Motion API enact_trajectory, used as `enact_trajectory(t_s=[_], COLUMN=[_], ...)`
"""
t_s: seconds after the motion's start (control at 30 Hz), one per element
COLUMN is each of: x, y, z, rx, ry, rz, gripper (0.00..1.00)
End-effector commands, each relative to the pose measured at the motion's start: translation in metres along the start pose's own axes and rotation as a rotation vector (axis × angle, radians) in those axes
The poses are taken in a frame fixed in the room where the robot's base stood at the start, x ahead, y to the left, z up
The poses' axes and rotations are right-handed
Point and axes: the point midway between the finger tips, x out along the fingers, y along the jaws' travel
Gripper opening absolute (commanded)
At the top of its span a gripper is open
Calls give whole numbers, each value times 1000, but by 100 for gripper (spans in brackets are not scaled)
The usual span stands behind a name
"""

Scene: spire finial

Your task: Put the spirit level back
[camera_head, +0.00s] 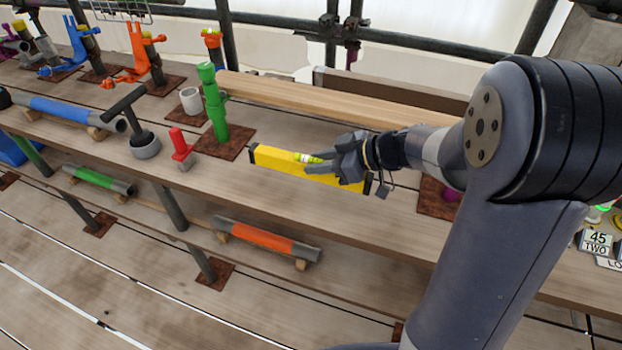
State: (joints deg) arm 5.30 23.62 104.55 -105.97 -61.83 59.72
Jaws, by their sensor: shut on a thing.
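The yellow spirit level (283,163) has black end caps and a greenish vial near its middle. It is at the front part of the wooden bench (330,212), long side roughly left to right. My gripper (318,165) reaches in from the right and is shut on the spirit level near its middle. My fingers and wrist hide part of its right half. I cannot tell whether its underside touches the bench.
A green post (215,110), a red tool (181,148) and a white cup (191,101) stand left of the level. A long timber beam (300,97) lies behind it. An orange-banded tube (265,240) rests on the lower shelf. Bare bench lies in front of the level.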

Motion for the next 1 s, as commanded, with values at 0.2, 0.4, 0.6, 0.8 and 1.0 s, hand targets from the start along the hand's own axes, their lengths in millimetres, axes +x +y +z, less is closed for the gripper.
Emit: enact_trajectory(t_s=[0.2,0.4,0.6,0.8,1.0], x=[15,29,37,49,48], y=[-1,0,0,0,0], z=[28,52,67,88,87], rx=[5,2,3,2,0], ry=[-1,1,0,0,1], rz=[-2,-1,-2,0,1], gripper=[0,0,0,0,0])
